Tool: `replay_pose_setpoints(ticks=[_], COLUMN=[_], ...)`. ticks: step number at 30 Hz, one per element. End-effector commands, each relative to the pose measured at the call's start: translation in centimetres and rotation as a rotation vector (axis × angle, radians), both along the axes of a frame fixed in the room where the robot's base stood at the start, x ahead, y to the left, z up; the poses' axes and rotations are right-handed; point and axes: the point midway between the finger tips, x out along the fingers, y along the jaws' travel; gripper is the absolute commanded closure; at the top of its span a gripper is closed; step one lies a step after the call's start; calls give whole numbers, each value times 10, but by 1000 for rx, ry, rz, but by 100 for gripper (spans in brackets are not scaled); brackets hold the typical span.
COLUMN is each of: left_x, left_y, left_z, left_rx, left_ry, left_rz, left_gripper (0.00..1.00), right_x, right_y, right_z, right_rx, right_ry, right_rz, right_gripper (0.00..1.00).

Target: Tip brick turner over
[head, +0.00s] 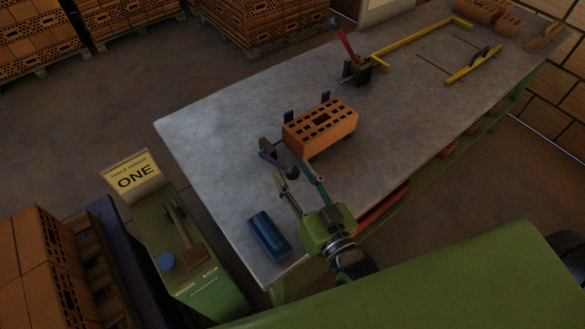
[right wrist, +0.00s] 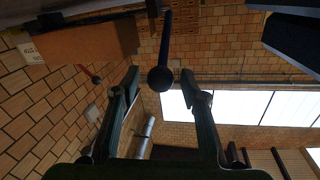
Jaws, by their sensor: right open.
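The brick turner (head: 289,117) is a dark cradle with blue prongs on the grey table, and an orange perforated brick (head: 320,127) rests in it. Its dark lever ends in a ball knob (head: 264,144) on the near left side. My right gripper (head: 296,177) is open just in front of the lever. In the right wrist view the knob (right wrist: 160,79) appears between the spread fingers of the gripper (right wrist: 160,88); contact cannot be told. The brick (right wrist: 85,45) also shows there at upper left. My left gripper is not in view.
A blue block (head: 269,236) lies on the table's near left corner. A red-handled lever device (head: 355,68) stands behind the brick. A yellow frame (head: 420,45) and several bricks (head: 480,10) are at the far end. A green cabinet (head: 190,255) stands left of the table (head: 205,125).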

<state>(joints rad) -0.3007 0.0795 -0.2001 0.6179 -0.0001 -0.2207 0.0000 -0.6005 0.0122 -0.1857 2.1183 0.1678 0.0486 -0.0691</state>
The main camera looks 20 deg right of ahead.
Motion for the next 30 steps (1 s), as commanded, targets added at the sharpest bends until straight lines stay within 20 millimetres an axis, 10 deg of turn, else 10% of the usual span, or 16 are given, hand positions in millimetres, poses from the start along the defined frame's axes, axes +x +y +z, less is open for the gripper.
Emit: replay_pose_setpoints(ticks=[13, 18, 30], left_x=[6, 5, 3], left_y=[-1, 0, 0], left_z=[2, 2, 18], left_rx=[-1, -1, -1], left_ry=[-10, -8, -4], left_rz=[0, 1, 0], left_gripper=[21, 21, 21], right_x=[11, 11, 22], right_y=[2, 2, 1], right_z=[0, 0, 9], right_rx=[0, 0, -10], right_ry=[1, 1, 25], right_rz=[0, 0, 0], right_gripper=[59, 100, 100])
